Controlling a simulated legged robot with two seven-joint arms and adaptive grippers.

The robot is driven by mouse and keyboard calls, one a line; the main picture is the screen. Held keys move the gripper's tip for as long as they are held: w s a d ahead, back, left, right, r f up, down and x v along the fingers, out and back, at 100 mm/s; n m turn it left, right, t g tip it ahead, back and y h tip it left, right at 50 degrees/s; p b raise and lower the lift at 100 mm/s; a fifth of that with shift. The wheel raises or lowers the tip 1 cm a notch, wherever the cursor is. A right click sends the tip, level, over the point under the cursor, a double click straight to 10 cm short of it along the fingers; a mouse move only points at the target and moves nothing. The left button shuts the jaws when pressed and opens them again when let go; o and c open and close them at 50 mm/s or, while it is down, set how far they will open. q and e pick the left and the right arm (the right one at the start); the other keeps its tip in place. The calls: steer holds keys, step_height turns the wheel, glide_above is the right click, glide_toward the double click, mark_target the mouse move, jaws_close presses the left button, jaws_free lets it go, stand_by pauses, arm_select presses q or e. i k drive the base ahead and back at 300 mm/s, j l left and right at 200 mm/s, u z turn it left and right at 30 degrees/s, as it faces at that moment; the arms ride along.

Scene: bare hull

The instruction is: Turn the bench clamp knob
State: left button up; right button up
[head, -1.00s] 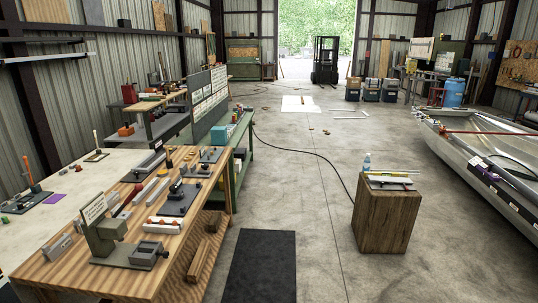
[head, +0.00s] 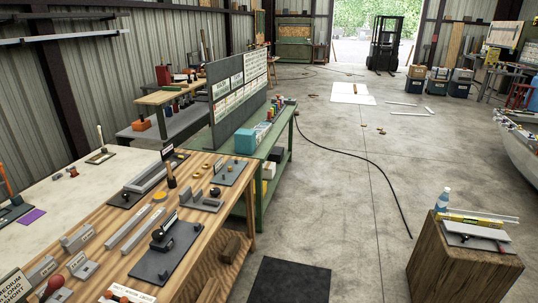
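The wooden workbench (head: 118,243) fills the lower left of the head view. On it, a dark fixture with a round black knob (head: 158,234) stands on a grey plate (head: 173,258) near the right edge. Farther back, a smaller fixture has a dark round knob (head: 215,191). A red knob (head: 54,283) shows near the bottom left. I cannot tell which of these is the bench clamp knob. Neither of my grippers is in view.
Grey blocks and bars (head: 136,229) lie on the bench. A green bench (head: 262,150) with a pegboard stands behind it. A wooden block stand (head: 462,268) is at lower right, with a bottle. A black mat (head: 290,280) lies on open concrete floor between them. A cable crosses the floor.

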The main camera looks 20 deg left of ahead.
mark_target(214, 192)
steer(key=i+u, duration=0.1)
steer(key=i, duration=0.55)
steer(key=i+l+u, duration=0.1)
steer(key=i, duration=0.6)
steer(key=i+l+u, duration=0.1)
steer(key=i, duration=0.55)
steer(key=l, duration=0.1)
